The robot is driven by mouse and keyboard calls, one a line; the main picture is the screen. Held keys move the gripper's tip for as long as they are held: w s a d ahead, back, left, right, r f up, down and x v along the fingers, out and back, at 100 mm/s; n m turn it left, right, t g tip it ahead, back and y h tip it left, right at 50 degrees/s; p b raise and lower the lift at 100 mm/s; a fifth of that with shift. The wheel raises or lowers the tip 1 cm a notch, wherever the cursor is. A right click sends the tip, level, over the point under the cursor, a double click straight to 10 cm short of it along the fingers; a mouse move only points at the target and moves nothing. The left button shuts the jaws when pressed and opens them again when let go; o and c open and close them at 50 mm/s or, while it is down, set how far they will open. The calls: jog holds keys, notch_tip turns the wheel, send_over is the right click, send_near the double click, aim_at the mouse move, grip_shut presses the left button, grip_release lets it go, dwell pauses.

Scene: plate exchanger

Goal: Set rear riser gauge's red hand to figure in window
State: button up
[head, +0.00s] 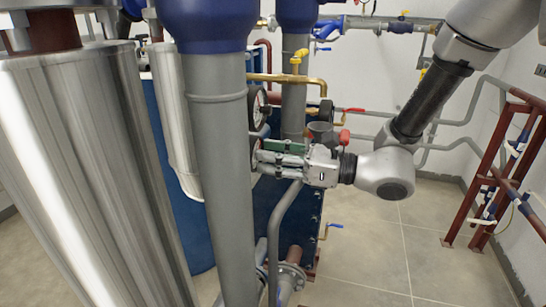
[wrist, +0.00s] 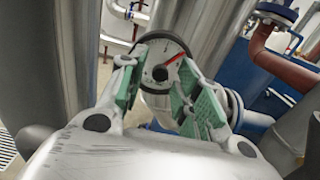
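In the wrist view a round gauge (wrist: 152,58) with a pale face and dark rim lies just beyond my fingers. Its red hand (wrist: 173,59) points up and right from a dark hub (wrist: 160,73). Any figure in a window is too small to read. My gripper (wrist: 161,78) is open, its green-padded fingers spread to either side of the hub, with nothing between them. I cannot tell whether they touch the gauge. In the head view my gripper (head: 258,160) points left beside the grey riser, and a dark-rimmed gauge (head: 257,108) shows edge-on above it.
A thick grey riser (head: 222,150) stands just left of the gripper, and a second riser (head: 294,100) is behind. A brass pipe (head: 290,78) crosses above. A large metal-clad tank (head: 80,180) fills the left. Floor (head: 370,245) at the right is clear, before a red rack (head: 490,180).

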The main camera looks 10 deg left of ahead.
grip_shut()
jog(key=shift+o, duration=1.3)
grip_release()
jog(key=d, duration=1.2)
jog(key=shift+s, duration=0.45)
